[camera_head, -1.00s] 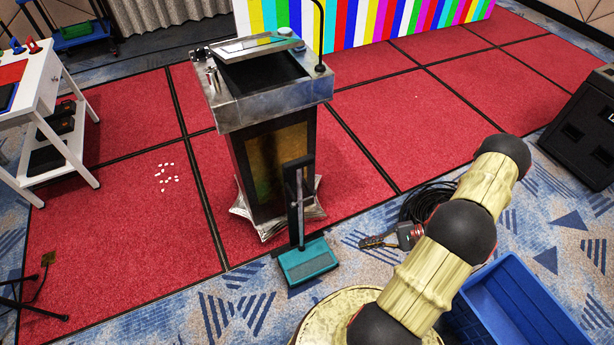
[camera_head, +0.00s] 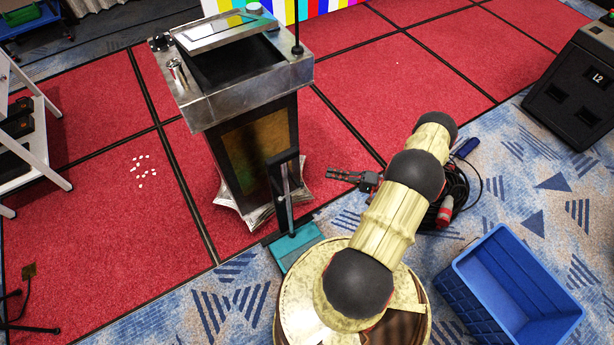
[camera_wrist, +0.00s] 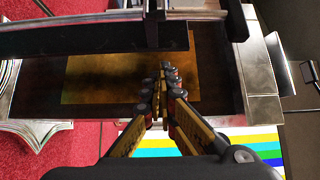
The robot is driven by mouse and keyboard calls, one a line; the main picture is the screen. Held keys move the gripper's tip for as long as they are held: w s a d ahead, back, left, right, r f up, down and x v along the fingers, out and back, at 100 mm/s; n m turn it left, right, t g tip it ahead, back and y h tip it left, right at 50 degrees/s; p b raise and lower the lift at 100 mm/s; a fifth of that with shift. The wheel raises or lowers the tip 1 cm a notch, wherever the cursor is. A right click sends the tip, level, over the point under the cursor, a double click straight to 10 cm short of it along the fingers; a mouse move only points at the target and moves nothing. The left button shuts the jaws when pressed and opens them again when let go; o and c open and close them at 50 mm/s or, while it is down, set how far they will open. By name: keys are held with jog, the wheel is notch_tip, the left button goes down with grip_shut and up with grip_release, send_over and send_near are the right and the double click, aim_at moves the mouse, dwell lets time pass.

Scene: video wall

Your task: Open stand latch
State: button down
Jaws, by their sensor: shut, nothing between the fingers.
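The lectern stand, with a worn metal top (camera_head: 220,105) and a dark body with a gold panel (camera_head: 255,145), stands on the red floor. A black upright post (camera_head: 283,185) on a teal foot (camera_head: 292,246) stands close in front of it. I cannot make out which part is the latch. My gripper (camera_head: 334,174) is to the right of the post, apart from it. In the wrist view my gripper (camera_wrist: 165,80) is shut and empty, its tips in front of the gold panel (camera_wrist: 115,75), near a dark bar (camera_wrist: 120,42).
A blue crate (camera_head: 470,295) is at the lower right on the carpet. A coiled black cable and a red-ended tool (camera_head: 446,210) lie behind my arm. A black speaker (camera_head: 575,90) is at the far right. A white table (camera_head: 35,130) is at the left. White bits lie on the red floor.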

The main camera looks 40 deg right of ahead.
jog(key=shift+a, duration=0.1)
dwell(0.3)
jog(key=w+a+b, duration=0.2)
jog(key=w+a, duration=0.3)
jog(key=a, duration=0.2)
jog(key=shift+w+a, duration=0.25)
jog(key=shift+s, duration=0.2)
dwell(0.4)
